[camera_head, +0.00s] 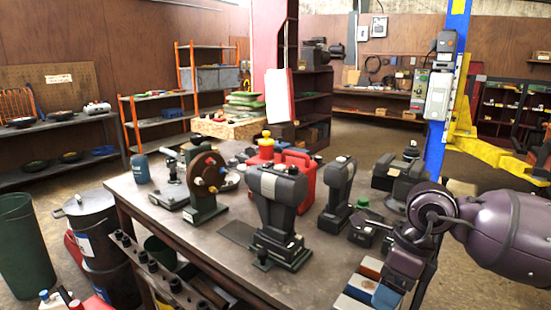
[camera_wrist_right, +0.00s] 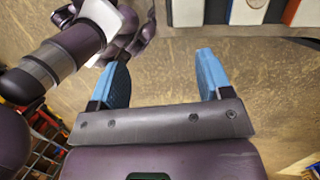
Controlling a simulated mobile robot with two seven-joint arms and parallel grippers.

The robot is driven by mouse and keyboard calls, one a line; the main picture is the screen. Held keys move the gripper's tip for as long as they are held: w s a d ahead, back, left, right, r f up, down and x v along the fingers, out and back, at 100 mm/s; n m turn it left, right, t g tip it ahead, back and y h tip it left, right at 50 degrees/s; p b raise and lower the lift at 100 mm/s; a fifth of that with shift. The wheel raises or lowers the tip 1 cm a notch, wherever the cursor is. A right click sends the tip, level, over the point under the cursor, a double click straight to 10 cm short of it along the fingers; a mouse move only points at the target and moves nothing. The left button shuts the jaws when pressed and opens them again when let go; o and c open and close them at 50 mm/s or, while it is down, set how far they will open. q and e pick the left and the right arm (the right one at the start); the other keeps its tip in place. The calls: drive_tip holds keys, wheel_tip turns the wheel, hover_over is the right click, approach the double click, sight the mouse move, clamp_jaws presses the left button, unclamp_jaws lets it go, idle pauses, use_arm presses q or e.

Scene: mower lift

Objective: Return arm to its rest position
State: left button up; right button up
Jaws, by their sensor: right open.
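My right arm (camera_head: 500,225) comes into the head view from the right edge, purple with dark joints. It bends down beside the front right corner of the workbench (camera_head: 320,270). Its dark lower part hangs near the bottom edge, where I cannot make out the fingertips. In the right wrist view, my right gripper (camera_wrist_right: 162,75) is open, its two blue-padded fingers wide apart. Nothing is between them except a view of the bare floor (camera_wrist_right: 165,110). My left gripper is not seen in the head view.
Dark machines (camera_head: 278,205), a red can (camera_head: 302,170) and a hand wheel (camera_head: 206,180) stand on the workbench. Red, white and blue boxes (camera_head: 370,285) lie close to my right arm. A blue post (camera_head: 440,150) with yellow lift arms (camera_head: 490,135) rises behind it.

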drive_tip(key=s+a+r+m+t+y, duration=0.1)
drive_tip(key=s+a+r+m+y, duration=0.15)
drive_tip(key=a+y, duration=0.5)
drive_tip(key=s+a+r+m+y, duration=0.2)
drive_tip(key=s+a+m+y, duration=0.1)
drive_tip(key=a+y, duration=0.45)
drive_tip(key=w+d+m+t+h, duration=0.2)
drive_tip(key=d+m+t+h, duration=0.2)
drive_tip(key=m+t, duration=0.6)
drive_tip(key=w+d+m+t+h, duration=0.25)
drive_tip(key=d+m+t, duration=0.25)
drive_tip(key=m+t, duration=0.6)
drive_tip(key=s+d+f+m+g+h, duration=0.4)
drive_tip(key=d+f+m+g+h, duration=0.2)
drive_tip(key=d+f+m+h, duration=0.5)
drive_tip(key=s+d+f+m+g+h, duration=0.1)
drive_tip(key=s+f+m+g, duration=0.5)
drive_tip(key=s, duration=0.4)
drive_tip(key=s+d+f+m+g, duration=0.2)
drive_tip(key=s+f+m+g, duration=0.1)
drive_tip(key=s+f+g, duration=0.55)
drive_tip(key=w+f+t, duration=0.5)
drive_tip(key=f+t, duration=0.5)
drive_tip(key=shift+a+f, duration=0.25)
